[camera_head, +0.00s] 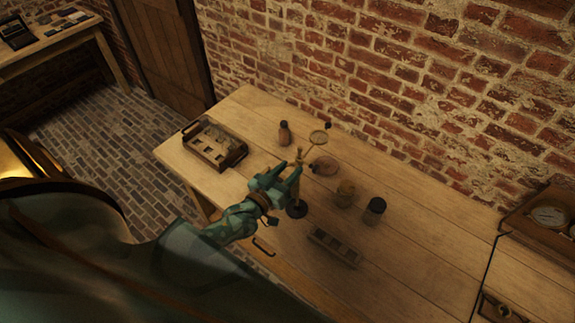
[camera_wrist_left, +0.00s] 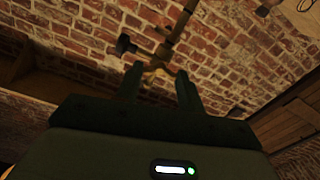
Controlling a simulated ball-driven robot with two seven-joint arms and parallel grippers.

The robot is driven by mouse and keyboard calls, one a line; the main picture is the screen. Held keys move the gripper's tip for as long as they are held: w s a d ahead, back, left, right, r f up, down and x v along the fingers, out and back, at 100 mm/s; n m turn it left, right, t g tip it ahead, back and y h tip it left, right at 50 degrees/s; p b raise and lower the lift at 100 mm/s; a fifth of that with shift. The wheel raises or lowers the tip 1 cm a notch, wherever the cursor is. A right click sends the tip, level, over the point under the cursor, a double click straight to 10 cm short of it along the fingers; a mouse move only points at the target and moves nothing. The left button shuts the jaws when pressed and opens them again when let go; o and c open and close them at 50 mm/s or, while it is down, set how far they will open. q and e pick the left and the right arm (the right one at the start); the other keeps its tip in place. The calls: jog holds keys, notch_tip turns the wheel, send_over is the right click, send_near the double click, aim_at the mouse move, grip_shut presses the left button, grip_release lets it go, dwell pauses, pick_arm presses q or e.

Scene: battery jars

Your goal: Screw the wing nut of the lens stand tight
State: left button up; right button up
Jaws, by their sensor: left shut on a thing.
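A small brass part, which looks like the wing nut (camera_wrist_left: 157,70), sits between the fingertips. My left gripper is shut on it. The fingers partly hide it, and how tight it is cannot be seen. My right gripper is not in view.
A wooden tray (camera_head: 238,153) stands at the table's left end. A brown bottle (camera_head: 285,135) is behind the stand. An amber jar (camera_head: 345,193), a dark-capped jar (camera_head: 375,209) and a slotted block (camera_head: 335,247) are to the right. The table's right front is mostly clear.

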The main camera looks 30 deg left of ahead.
pick_arm(q)
jog(key=shift+m, duration=1.5)
jog(key=o, duration=1)
jog(key=shift+s, duration=0.1)
jog(key=s+a+b, duration=0.1)
jog(key=s, duration=1.5)
jog(key=shift+b, duration=0.3)
jog(key=shift+a+f, duration=0.1)
